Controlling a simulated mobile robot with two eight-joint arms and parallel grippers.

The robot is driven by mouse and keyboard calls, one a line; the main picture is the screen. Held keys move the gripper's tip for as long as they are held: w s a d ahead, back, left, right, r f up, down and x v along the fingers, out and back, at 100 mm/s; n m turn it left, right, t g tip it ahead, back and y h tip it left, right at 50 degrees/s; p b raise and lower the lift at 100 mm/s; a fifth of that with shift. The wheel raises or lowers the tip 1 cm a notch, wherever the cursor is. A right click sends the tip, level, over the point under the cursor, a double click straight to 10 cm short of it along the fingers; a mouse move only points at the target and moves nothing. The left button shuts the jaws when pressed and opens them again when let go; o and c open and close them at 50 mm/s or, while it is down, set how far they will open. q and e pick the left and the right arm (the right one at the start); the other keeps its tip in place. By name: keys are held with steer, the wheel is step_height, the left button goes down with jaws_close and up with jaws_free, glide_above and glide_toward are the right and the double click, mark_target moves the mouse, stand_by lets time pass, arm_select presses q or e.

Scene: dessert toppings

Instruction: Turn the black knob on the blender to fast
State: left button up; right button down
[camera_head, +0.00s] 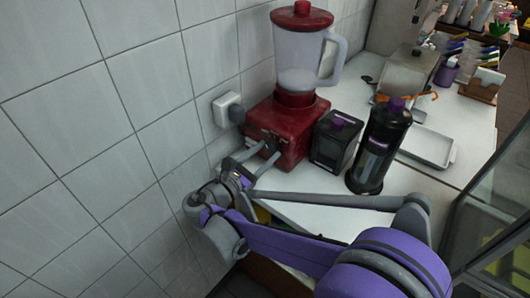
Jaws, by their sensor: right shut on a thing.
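The blender stands against the tiled wall, with a red base (290,118), a clear jar (297,55) and a red lid (301,15). Its black knob (268,146) is low on the front of the base, mostly hidden by gripper fingers. My right gripper (269,153) reaches in from below, its two fingers shut around the knob. The knob's marker and the speed labels are too small or covered to read, so its setting cannot be told. My left gripper is out of view.
A short black container (334,142) stands just right of the blender base, close to the gripper. A wall socket with a plug (228,108) is at left. A grey tray (428,146) lies further right.

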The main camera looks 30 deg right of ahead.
steer(key=m+p, duration=0.1)
steer(key=m, duration=0.6)
steer(key=m+p, duration=0.1)
steer(key=m, duration=0.2)
steer(key=shift+m, duration=0.4)
steer(key=shift+m+p, duration=0.4)
steer(key=shift+m, duration=1.5)
steer(key=shift+c, duration=1.4)
jaws_free()
steer(key=shift+a, duration=0.15)
steer(key=v, duration=1)
steer(key=shift+a, duration=0.3)
